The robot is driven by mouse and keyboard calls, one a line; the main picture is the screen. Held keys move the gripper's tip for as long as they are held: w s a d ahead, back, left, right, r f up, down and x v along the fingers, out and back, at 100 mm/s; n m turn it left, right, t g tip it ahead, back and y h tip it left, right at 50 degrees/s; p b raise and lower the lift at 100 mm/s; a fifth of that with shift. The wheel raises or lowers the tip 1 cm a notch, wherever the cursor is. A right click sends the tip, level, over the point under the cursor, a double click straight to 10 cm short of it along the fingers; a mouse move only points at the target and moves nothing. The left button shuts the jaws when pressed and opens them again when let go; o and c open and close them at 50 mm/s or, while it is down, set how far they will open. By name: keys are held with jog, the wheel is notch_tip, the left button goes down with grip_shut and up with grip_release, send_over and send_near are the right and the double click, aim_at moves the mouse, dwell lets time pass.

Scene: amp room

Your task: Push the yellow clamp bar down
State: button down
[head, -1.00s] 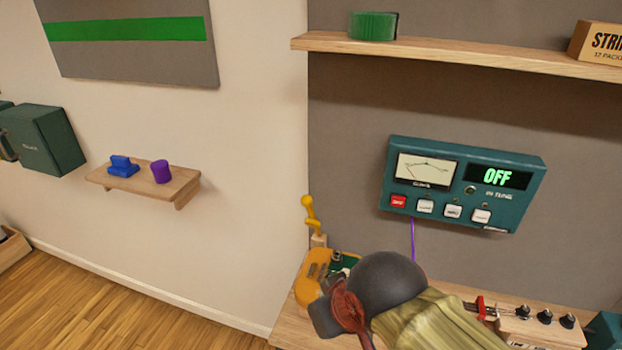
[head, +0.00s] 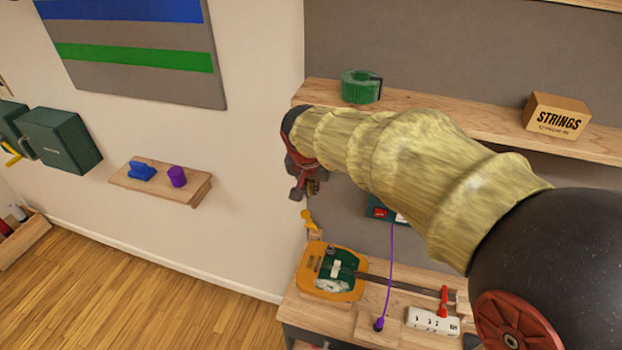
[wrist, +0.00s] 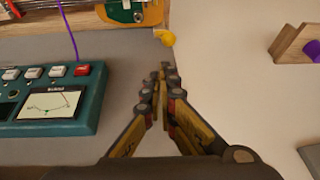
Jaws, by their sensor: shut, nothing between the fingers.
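The yellow clamp bar (head: 309,220) stands upright on a small wooden block at the left end of the bench, by the wall corner. In the wrist view its round yellow knob (wrist: 168,39) shows just beyond my fingertips, and the rest of the bar is mostly hidden. My gripper (head: 304,192) is shut and empty. In the head view it hangs directly above the bar, with a small gap between them. In the wrist view the fingertips (wrist: 163,68) meet just short of the knob, and I see no contact.
An orange-rimmed guitar-like body (head: 333,272) lies on the bench (head: 290,307) right of the bar. A teal meter box (wrist: 50,98) hangs on the grey wall, mostly behind my arm in the head view. A shelf (head: 480,122) with a green roll (head: 360,86) runs above.

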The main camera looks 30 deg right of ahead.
jog(key=shift+m, duration=0.8)
jog(key=w+p, duration=0.1)
jog(key=w+d+r+p, duration=0.1)
jog(key=w+d+p, duration=0.1)
jog(key=w, duration=0.1)
jog(key=shift+d+r, duration=0.15)
jog(key=shift+r, duration=0.2)
notch_tip(320, 180, down, 12)
jog(key=w+p, duration=0.1)
jog(key=shift+r+p, duration=0.2)
jog(key=shift+p, duration=0.15)
